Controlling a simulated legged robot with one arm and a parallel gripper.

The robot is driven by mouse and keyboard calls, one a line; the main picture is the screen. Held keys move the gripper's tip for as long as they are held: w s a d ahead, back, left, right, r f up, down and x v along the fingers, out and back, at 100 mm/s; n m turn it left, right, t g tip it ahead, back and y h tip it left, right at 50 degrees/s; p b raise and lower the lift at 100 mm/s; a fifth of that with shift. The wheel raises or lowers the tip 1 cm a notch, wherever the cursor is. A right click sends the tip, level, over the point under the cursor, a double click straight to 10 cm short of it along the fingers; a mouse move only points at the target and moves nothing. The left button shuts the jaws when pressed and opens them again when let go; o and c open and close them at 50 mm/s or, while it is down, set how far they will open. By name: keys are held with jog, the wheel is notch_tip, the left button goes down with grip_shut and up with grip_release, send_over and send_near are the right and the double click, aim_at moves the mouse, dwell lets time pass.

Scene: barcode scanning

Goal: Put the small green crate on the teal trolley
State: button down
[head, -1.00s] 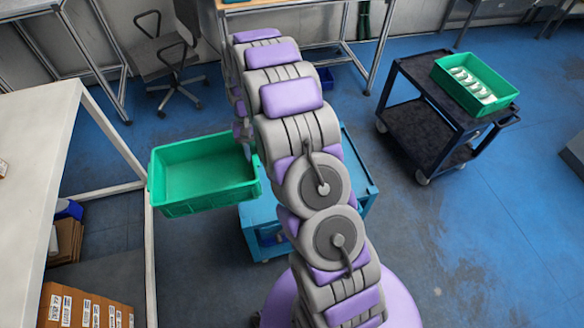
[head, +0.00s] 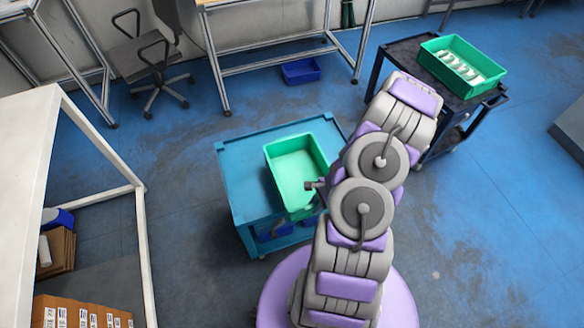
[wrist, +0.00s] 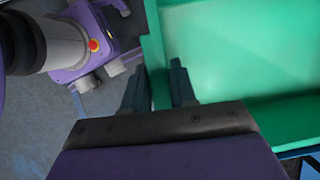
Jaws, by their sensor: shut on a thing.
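The small green crate (head: 283,185) is empty and shows over the top of the teal trolley (head: 240,165) in the head view. I cannot tell whether it rests on the top or hangs just above it. My gripper (head: 316,184) is at the crate's right side, partly hidden by my arm. In the wrist view my gripper (wrist: 160,85) has one finger on each side of the wall of the crate (wrist: 235,55), shut on it. The crate's far right edge is partly behind my arm.
A dark trolley (head: 400,55) at the back right carries another green crate (head: 462,65) with white items. A white table (head: 40,130) stands at left, with cardboard boxes (head: 75,312) below. A chair (head: 150,60) and a blue bin (head: 302,71) are behind.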

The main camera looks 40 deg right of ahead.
jog(key=b, duration=0.2)
send_over(296, 182)
jog(key=d, duration=0.1)
jog(key=shift+s+d+f, duration=0.2)
jog(key=shift+s+f, duration=0.15)
jog(key=shift+f, duration=0.4)
jog(key=shift+f+b, duration=0.75)
jog(key=shift+f, duration=1.1)
jog(key=shift+r, duration=0.1)
jog(key=c, duration=0.9)
grip_release()
